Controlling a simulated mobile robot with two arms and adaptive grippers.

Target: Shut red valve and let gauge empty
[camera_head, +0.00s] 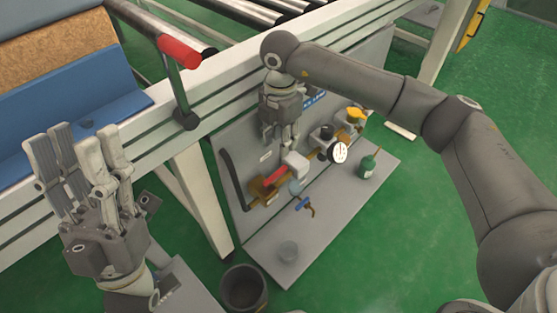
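The red valve handle (275,178) is small and sits on brass fittings at the left part of the grey panel. The round gauge (339,152) has a white face and a red mark; its reading is too small to tell. My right gripper (280,143) points down in front of the panel, above the red handle and apart from it in the picture. Its fingers look close together, but whether they are shut is unclear. My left gripper (80,145) is raised at the left, fingers upward, open and empty, far from the valve.
The panel's base plate (340,220) carries a green bottle (368,164) and a small clear cup (288,250). A blue-handled tap (303,204) and yellow knob (356,113) are nearby. A dark bucket (243,289) stands in front. The conveyor frame (150,155) rises behind.

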